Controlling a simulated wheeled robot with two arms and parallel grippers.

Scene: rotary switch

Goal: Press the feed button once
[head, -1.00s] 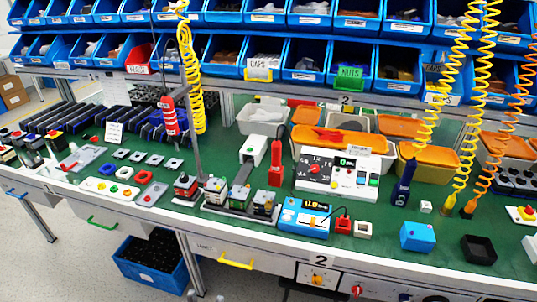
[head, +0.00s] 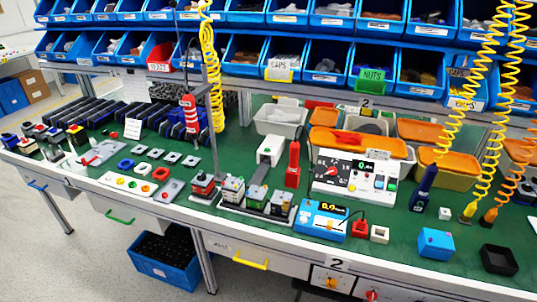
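No part labelled as the feed button can be read in the head view. A white panel with a row of coloured round buttons (head: 127,184) lies on the left part of the bench. The button labels are too small to read. Neither of my grippers shows.
A blue meter (head: 321,220) with a lit display sits at the front edge, with a red block beside it. Small machines (head: 255,202) stand left of it. A red tool (head: 292,163) and coiled yellow hoses (head: 213,75) stand or hang nearby. Blue bins line the back.

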